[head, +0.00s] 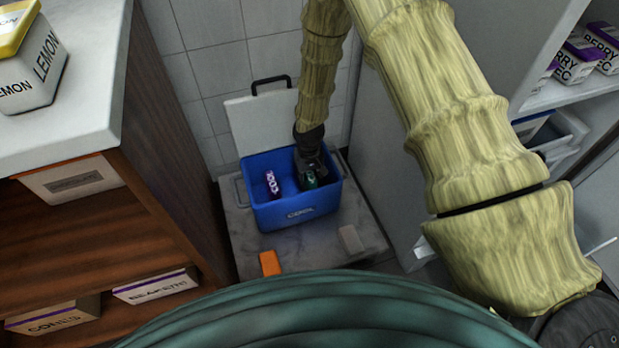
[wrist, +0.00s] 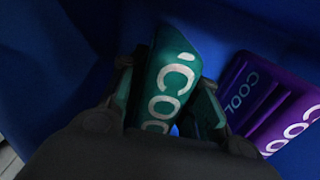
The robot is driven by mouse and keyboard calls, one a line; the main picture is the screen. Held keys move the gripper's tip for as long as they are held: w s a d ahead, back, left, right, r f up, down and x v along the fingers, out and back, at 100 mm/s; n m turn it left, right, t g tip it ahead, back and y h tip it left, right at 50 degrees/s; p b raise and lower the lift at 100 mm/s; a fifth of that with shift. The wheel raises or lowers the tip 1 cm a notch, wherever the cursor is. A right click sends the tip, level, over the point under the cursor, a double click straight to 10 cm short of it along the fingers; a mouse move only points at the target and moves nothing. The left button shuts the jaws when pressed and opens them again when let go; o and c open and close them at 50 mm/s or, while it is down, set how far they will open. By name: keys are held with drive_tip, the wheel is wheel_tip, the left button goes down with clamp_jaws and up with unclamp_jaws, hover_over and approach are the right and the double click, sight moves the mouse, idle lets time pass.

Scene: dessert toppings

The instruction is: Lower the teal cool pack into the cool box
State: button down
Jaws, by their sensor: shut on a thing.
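The blue cool box (head: 297,209) stands open on a grey slab, its white lid (head: 262,117) raised behind it. My gripper (head: 312,178) reaches down into the right side of the box. It is shut on the teal cool pack (head: 310,182), which shows between the fingers in the wrist view (wrist: 170,80) with white "COOL" lettering. The pack looks tilted there. A purple cool pack (head: 272,184) is inside the box to the left; the wrist view shows it (wrist: 275,100) to the right of the teal one. Whether the teal pack touches the box floor is hidden.
An orange block (head: 270,263) and a grey block (head: 351,239) lie on the slab (head: 310,253) in front of the box. A shelf unit with a white top (head: 80,125) stands at left, a white cabinet (head: 385,190) at right.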

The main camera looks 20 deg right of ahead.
idle(0.3)
drive_tip(key=c, duration=1)
unclamp_jaws()
drive_tip(key=shift+o, duration=0.2)
drive_tip(key=shift+f, duration=0.1)
wheel_tip(320, 180, up, 12)
drive_tip(key=shift+r, duration=0.1)
